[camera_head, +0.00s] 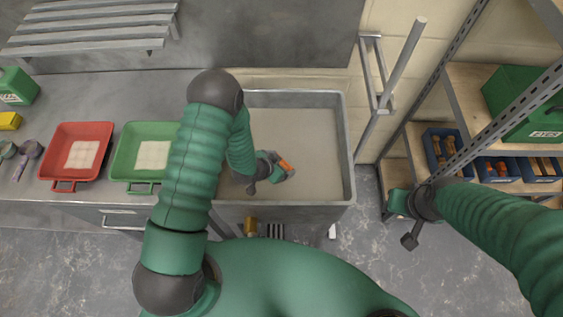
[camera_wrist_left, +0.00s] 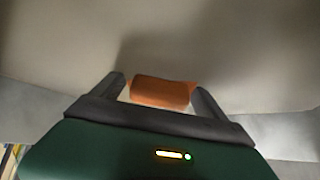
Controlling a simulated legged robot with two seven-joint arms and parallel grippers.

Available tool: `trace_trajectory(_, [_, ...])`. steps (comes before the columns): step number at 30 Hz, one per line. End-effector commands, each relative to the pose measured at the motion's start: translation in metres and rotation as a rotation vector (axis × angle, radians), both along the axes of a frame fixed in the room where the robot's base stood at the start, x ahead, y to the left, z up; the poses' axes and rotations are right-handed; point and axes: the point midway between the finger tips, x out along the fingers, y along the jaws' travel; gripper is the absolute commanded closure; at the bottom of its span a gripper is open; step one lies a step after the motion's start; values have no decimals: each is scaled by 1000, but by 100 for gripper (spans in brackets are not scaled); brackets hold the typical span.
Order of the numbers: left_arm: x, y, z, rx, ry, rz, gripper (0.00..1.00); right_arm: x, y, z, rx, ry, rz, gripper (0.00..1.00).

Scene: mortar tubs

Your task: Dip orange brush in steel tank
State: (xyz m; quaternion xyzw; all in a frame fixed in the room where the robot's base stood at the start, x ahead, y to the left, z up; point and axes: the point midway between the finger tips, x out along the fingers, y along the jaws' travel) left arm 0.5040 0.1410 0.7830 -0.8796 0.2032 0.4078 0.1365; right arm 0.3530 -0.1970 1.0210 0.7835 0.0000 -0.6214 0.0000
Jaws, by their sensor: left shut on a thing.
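The steel tank (camera_head: 349,150) stands right of the counter, with a pale grey-beige surface inside it. My left gripper (camera_head: 284,170) reaches over the tank's interior and is shut on the orange brush (camera_head: 286,164). In the left wrist view the brush (camera_wrist_left: 160,92) shows as an orange block between the two dark fingers. Its bristles are hidden, and I cannot tell whether it touches the tank's contents. My right gripper (camera_head: 410,240) hangs over the floor to the right of the tank; its jaws are too small to read.
A red tray (camera_head: 60,173) and a green tray (camera_head: 130,172) sit on the counter at left. A shelf at right holds blue bins (camera_head: 440,152) and a green case (camera_head: 525,105). A grey rail (camera_head: 404,65) leans by the wall behind the tank's right side. Floor shows between tank and shelf.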

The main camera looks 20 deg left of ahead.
Motion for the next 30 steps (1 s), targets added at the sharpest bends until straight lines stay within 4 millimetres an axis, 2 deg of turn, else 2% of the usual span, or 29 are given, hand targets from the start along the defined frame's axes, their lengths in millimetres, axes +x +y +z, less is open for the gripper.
trace_trajectory(11, [0, 0, 2, 0, 1, 0, 49, 0, 0, 2, 0, 0, 0, 64])
trace_trajectory(30, [0, 0, 65, -1, 0, 1, 49, 0, 0, 52, 0, 0, 0, 64])
